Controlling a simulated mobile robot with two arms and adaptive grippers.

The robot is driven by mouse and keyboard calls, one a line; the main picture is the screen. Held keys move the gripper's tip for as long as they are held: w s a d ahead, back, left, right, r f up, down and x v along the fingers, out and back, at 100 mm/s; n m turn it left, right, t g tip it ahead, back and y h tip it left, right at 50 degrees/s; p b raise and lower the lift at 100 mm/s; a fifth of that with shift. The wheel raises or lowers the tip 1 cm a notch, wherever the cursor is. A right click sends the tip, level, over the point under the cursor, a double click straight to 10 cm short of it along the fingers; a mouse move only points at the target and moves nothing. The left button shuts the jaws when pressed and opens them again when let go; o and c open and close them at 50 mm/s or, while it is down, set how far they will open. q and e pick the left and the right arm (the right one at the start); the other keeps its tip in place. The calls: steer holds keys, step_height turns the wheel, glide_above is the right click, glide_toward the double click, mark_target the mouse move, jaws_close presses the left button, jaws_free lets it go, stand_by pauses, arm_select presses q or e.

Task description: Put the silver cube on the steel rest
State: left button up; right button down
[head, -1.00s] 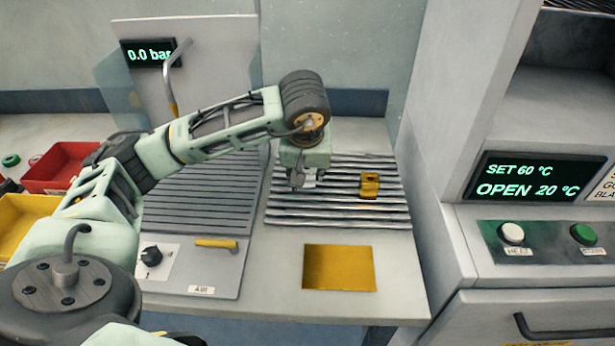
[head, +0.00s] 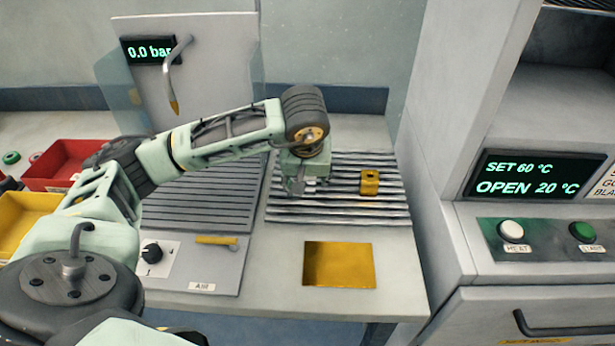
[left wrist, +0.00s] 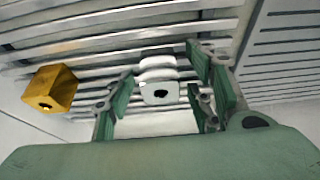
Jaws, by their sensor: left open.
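The steel rest (head: 390,213), a rack of shiny metal slats, lies on the bench right of centre; I take this as the steel rest. My left gripper (head: 300,188) is low over its left part, pointing down. In the left wrist view, the silver cube (left wrist: 159,93), pale with a dark hole, appears to sit on the slats between the open fingers of the left gripper (left wrist: 163,100). Gaps show on both sides of it. In the head view the gripper hides the cube. My right gripper is not in view.
A gold cube (head: 369,182) with a hole sits on the same slats, right of the gripper; it also shows in the left wrist view (left wrist: 50,88). A gold plate (head: 340,265) lies in front. A grey ribbed panel (head: 205,205) with a knob and yellow handle adjoins at left.

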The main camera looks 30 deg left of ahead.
arm_select(q)
steer(key=v, duration=1.2)
steer(key=shift+r, duration=0.15)
